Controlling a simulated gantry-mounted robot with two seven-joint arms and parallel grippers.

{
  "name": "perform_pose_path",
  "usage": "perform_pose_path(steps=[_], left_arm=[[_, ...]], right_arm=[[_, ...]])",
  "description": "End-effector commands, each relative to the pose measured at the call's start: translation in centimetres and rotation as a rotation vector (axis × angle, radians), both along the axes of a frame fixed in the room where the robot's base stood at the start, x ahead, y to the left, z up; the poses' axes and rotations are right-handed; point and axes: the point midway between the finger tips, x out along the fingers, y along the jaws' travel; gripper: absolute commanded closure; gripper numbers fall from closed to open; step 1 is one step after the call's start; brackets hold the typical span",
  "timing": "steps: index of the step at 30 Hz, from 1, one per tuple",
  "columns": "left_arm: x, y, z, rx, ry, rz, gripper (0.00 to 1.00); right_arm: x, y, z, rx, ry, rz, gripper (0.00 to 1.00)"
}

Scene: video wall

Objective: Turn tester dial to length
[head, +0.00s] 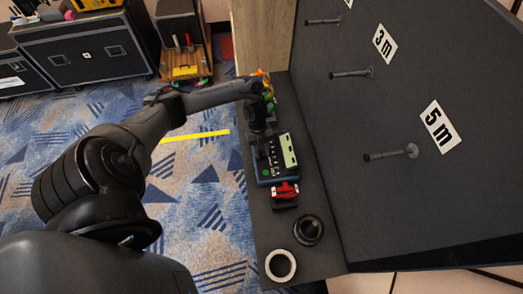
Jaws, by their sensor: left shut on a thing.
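The tester (275,167) is a dark blue box with a pale green display on its right side. It lies on the narrow dark shelf (262,225) in the middle of the head view. My left arm reaches over from the left, and my left gripper (259,133) points down at the far end of the tester. It is shut on what appears to be the tester dial; the fingers and wrist hide the dial, so its setting cannot be read. My right gripper is not in view.
A red-and-black item (285,191), a black round item (308,230) and a white tape roll (281,265) lie nearer on the shelf. Colourful items (266,87) stand beyond the gripper. A dark panel with pegs (391,153) and length labels (440,126) rises at right.

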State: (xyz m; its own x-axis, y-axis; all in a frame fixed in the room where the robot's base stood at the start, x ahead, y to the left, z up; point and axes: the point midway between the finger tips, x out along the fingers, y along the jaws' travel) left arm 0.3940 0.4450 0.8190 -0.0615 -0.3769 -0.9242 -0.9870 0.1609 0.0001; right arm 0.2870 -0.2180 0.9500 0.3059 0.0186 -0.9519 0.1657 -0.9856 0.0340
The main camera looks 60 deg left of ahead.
Motion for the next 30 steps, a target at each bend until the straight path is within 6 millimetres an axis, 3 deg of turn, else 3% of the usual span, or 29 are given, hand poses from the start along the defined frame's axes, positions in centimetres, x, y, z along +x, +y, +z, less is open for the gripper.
perform_pose_path(steps=[4,5,9,22,30], left_arm=[[0.0,-0.1,0.1,-0.003,0.000,-0.003,0.98],[0.0,-0.1,0.1,-0.003,0.000,-0.003,0.66],[0.0,-0.1,0.0,-0.002,0.000,-0.002,0.45],[0.1,0.3,0.7,0.001,-0.001,-0.001,0.44],[0.4,1.9,4.7,0.003,-0.004,-0.002,0.44]], right_arm=[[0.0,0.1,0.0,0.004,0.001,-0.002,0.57],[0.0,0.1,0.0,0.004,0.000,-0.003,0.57],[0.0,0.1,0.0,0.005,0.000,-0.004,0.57],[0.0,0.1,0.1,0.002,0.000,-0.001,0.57],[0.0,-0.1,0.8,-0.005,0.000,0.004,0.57]])
